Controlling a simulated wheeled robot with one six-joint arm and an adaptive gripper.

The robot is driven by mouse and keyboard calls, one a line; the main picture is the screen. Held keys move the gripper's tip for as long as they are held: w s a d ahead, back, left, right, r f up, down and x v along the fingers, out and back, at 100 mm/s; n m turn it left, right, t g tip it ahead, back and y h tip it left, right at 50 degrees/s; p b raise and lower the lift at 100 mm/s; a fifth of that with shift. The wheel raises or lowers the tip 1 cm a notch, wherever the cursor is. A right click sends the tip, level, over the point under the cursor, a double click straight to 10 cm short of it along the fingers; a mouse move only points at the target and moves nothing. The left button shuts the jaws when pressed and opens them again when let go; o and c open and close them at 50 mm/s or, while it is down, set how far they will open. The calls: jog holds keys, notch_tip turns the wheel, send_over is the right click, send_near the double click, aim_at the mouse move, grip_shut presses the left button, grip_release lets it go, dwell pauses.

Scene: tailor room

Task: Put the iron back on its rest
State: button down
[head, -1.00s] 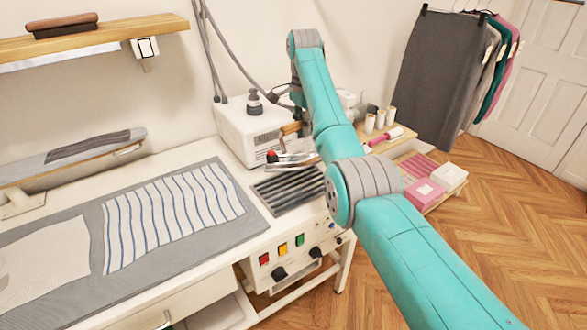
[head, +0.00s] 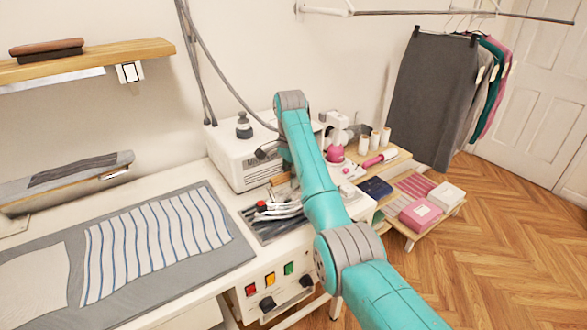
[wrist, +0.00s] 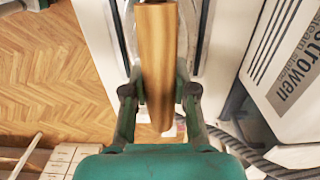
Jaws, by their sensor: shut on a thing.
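The iron (head: 285,211) has a silver-grey body, a red knob and a wooden handle. In the head view it is over the dark ribbed rest (head: 267,233), at the right end of the ironing table. It covers most of the rest; I cannot tell whether it touches. In the wrist view the wooden handle (wrist: 157,35) stands between the fingers of my gripper (wrist: 158,88), which is shut on it. My arm hides the gripper in the head view. The iron's sole is hidden.
The white steam station (head: 240,158) stands right behind the rest, with a hose nearby. A striped cloth (head: 150,240) lies on the grey board to the left. Wooden floor is free at right.

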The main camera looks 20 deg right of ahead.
jog(key=shift+f, duration=0.3)
jog(key=c, duration=1.3)
grip_release()
jog(key=shift+f, duration=0.3)
jog(key=o, duration=0.4)
jog(key=shift+r, duration=0.1)
